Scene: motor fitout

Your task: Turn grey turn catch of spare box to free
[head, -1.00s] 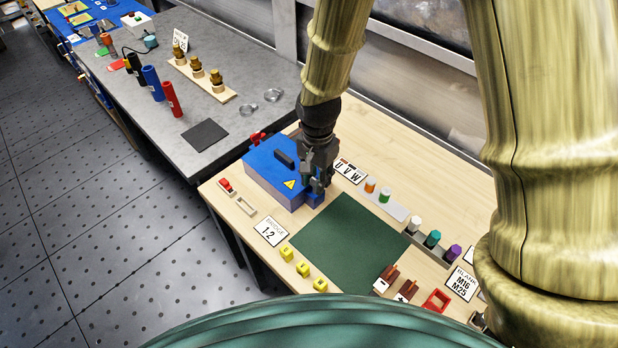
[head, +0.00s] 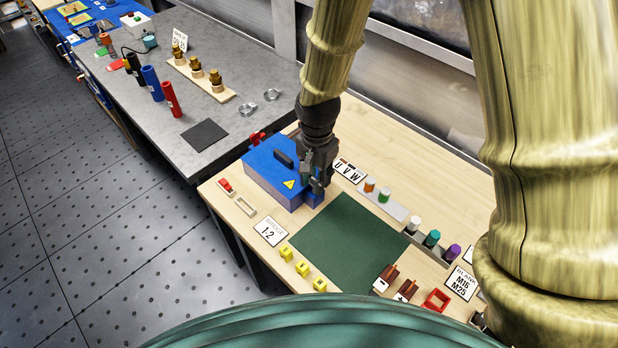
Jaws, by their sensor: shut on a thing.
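The spare box (head: 272,181) is blue with a dark handle on its lid and a yellow warning triangle. It stands on the wooden table beside the green mat. My gripper (head: 316,187) points down at the box's right end, over a small blue part there. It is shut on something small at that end. The grey turn catch cannot be made out; the fingers hide that spot. A red turn piece (head: 257,136) shows at the box's far left end.
A green mat (head: 350,243) lies right of the box. Coloured caps (head: 384,195) stand behind the mat. A grey table (head: 228,70) adjoins at the left.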

